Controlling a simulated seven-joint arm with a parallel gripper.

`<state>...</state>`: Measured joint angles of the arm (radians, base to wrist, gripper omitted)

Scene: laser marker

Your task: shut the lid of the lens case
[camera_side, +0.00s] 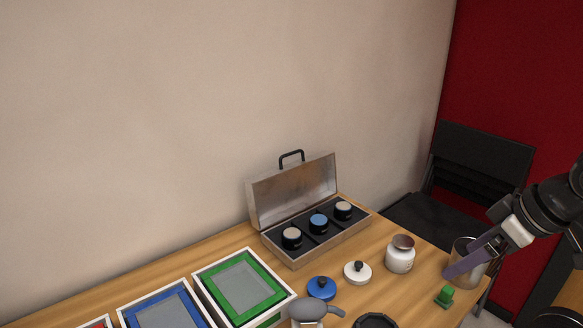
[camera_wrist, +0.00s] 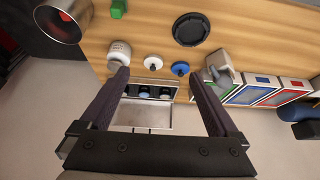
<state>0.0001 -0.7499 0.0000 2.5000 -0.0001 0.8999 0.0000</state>
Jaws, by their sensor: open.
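The lens case (camera_side: 328,236) stands at the back of the wooden table near the wall. Its lid (camera_side: 295,187) is open and stands up at the back, with a black handle (camera_side: 291,156) on top. Three round lenses sit in the dark compartments: two with pale tops and a blue one (camera_side: 318,222) in the middle. My gripper (camera_side: 458,272) is at the right of the side view, apart from the case. In the wrist view my gripper (camera_wrist: 163,82) is open and empty, with the case and its lid (camera_wrist: 143,117) seen between and beyond its fingers.
In front of the case are a blue lid (camera_side: 321,287), a white lid (camera_side: 357,271) and a white jar (camera_side: 400,255). A metal cup (camera_side: 468,255) and a green piece (camera_side: 445,296) are at the right. Framed trays (camera_side: 241,285) stand at the left. A black chair (camera_side: 470,180) is behind.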

